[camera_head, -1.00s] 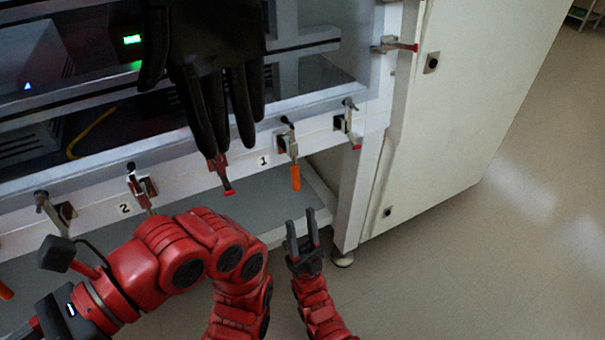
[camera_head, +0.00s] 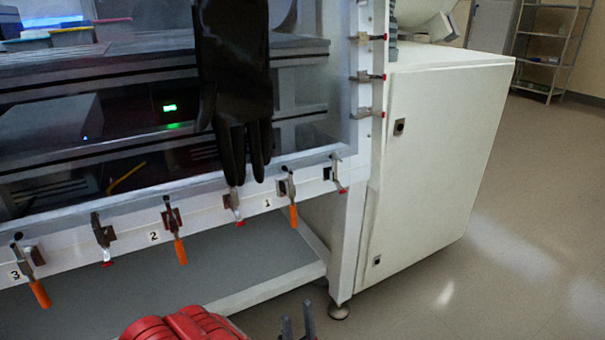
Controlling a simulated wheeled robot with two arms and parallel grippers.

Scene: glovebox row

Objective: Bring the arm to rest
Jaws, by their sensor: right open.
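My right gripper (camera_head: 298,327) shows only as two dark fingertips at the bottom edge of the head view. The fingers stand apart with nothing between them, so it is open and empty. It is below and in front of the glovebox's lower shelf. A red link of my arm (camera_head: 180,326) shows at the bottom, left of the fingertips. The rest of that arm is out of the picture. My left gripper is not in view.
The glovebox front (camera_head: 215,200) carries several toggle clamps, some with orange handles (camera_head: 293,215). A black glove (camera_head: 235,90) hangs over the window. A white cabinet (camera_head: 430,165) stands at right. The floor (camera_head: 500,270) beyond is clear.

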